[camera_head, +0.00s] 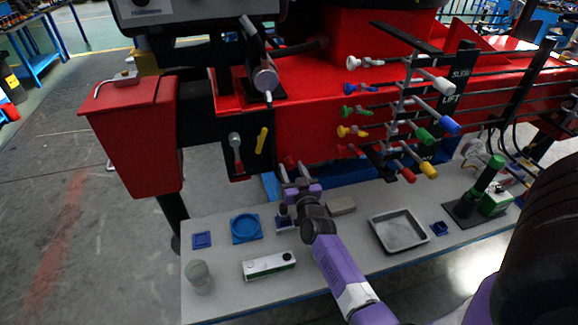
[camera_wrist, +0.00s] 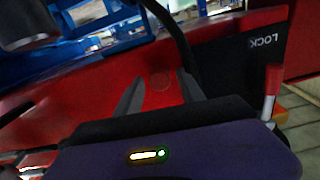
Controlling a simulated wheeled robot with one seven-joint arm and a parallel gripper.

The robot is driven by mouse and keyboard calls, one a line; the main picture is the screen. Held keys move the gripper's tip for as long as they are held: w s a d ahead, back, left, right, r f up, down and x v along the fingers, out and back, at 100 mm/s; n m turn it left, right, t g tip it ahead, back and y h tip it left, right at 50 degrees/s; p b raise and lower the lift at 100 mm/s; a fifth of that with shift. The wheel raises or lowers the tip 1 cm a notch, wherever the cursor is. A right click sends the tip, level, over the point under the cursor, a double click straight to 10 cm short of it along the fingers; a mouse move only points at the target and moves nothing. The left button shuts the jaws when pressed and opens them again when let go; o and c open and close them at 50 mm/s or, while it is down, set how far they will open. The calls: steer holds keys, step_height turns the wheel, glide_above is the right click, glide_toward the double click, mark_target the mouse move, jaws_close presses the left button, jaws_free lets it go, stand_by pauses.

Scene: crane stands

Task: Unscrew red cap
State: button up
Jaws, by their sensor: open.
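My gripper (camera_head: 296,170) is in front of the red crane frame (camera_head: 305,125), above the grey table. In the wrist view, the two fingers (camera_wrist: 160,88) are apart, with no object clearly held. A faint round red shape (camera_wrist: 160,80) shows between and beyond the fingertips, against the red frame; it looks like the red cap, seen end-on. I cannot tell whether the fingers are around it or short of it. In the head view, a small red part (camera_head: 289,161) shows right at the fingertips, partly hidden by the gripper.
A lever panel with coloured knobs (camera_head: 447,87) is right of my gripper. A red-handled lever (camera_wrist: 271,85) stands close at right in the wrist view. The table (camera_head: 220,285) holds a metal tray (camera_head: 372,222), a blue round holder (camera_head: 234,238) and a glass (camera_head: 198,277).

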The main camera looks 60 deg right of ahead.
steer(key=m+b, duration=0.1)
steer(key=m, duration=0.4)
steer(key=shift+f, duration=0.1)
steer(key=m, duration=0.6)
steer(key=shift+b, duration=0.4)
jaws_close()
steer(key=shift+r+n+p, duration=0.2)
steer(key=shift+n+p, duration=0.25)
steer(key=shift+n, duration=0.65)
steer(key=n, duration=0.2)
steer(key=shift+f+n, duration=0.1)
steer(key=shift+n, duration=0.3)
